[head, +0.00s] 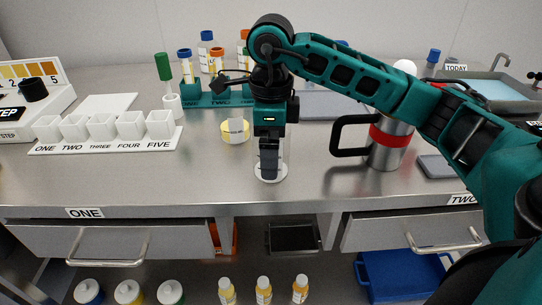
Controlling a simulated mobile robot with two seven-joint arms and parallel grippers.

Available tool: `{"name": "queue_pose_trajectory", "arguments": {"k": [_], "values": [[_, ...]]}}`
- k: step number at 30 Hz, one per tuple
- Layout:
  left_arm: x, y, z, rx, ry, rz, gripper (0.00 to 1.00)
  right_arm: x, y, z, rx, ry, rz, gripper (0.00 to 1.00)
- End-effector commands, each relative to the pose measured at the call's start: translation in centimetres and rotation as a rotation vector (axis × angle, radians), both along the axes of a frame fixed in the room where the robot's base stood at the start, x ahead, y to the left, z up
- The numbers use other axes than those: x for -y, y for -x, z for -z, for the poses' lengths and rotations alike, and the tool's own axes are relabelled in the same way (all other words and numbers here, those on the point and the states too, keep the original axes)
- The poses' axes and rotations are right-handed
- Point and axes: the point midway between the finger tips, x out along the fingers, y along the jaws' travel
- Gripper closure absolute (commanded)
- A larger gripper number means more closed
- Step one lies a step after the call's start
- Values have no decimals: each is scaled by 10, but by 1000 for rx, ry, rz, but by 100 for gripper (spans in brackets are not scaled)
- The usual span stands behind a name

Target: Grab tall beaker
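A tall clear beaker (284,160) with a pale round base stands upright near the front edge of the steel bench, mostly hidden behind my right gripper. My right gripper (268,172) comes in from the right and points straight down at the beaker, with its dark fingers overlapping it just above the base. The fingers are seen edge-on, so whether they are open or shut on the beaker cannot be told. My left gripper is not in view.
A steel mug (390,148) with a red band and black handle stands to the right, under my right arm. White cups in a labelled holder (105,146) stand at left. A yellow-banded dish (235,131) is close behind the gripper. The front-left bench surface is clear.

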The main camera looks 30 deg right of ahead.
Motion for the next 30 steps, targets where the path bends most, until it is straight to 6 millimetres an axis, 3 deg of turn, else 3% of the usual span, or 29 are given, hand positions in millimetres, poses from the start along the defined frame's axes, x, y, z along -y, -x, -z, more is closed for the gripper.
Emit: {"name": "queue_pose_trajectory", "arguments": {"k": [7,24,30], "values": [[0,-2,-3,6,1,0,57,0,0,2,0,0,0,0],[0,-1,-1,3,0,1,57,0,0,2,0,0,0,54],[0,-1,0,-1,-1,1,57,0,0,2,0,0,0,55]]}}
